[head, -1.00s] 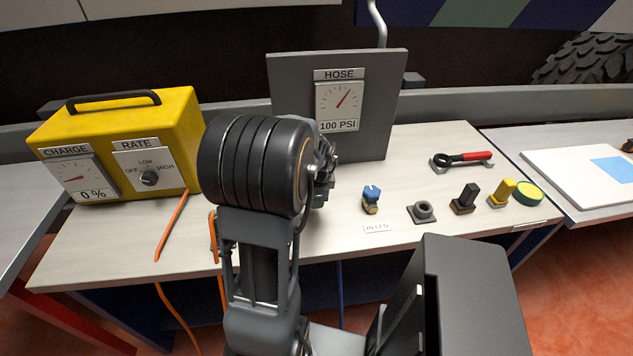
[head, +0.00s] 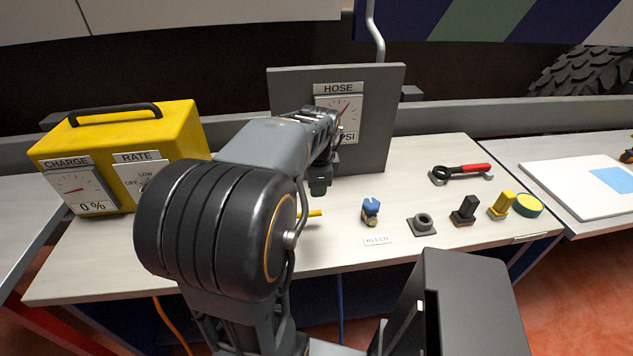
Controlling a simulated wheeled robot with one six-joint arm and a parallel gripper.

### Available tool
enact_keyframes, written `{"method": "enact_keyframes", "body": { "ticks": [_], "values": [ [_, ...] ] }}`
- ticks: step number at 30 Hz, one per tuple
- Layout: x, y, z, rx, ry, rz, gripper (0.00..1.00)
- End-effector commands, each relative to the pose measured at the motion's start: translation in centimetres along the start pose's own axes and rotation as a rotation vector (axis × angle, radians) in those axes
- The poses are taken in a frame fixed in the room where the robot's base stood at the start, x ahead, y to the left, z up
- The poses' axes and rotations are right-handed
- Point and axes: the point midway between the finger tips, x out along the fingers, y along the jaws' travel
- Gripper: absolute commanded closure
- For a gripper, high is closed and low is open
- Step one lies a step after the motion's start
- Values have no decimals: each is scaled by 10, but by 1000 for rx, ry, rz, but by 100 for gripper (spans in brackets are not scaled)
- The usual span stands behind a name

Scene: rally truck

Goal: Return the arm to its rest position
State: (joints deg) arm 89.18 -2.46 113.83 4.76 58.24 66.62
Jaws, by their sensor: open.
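My arm fills the centre left of the head view, its big dark ribbed joint in front and the grey forearm reaching toward the hose panel. My gripper (head: 319,186) hangs at the far end of the forearm, pointing down over the bench in front of that panel. It is small and partly dark here, open, with nothing seen held in it. The grey hose panel (head: 285,90) stands upright at the back of the bench, its gauge partly covered by my arm.
The pale bench (head: 420,160) carries a yellow charger (head: 190,125), a blue-topped fitting (head: 370,207), a black ring fitting (head: 421,225), black (head: 465,208) and yellow (head: 501,203) blocks, a green-yellow disc (head: 527,205) and a red-handled tool (head: 470,170). A yellow bar (head: 313,213) shows beside my arm.

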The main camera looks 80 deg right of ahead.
Motion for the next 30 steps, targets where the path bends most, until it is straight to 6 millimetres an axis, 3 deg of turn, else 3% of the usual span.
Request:
{"method": "enact_keyframes", "body": {
  "ticks": [17, 22, 26, 30],
  "values": [
    [0, 0, 0, -7, 0, 0, 55],
    [4, 1, 0, -189, 4, 0, 55],
    [13, 14, 4, -392, 1, 23, 55],
    [18, 24, 46, -727, -11, 22, 55]
  ]
}}
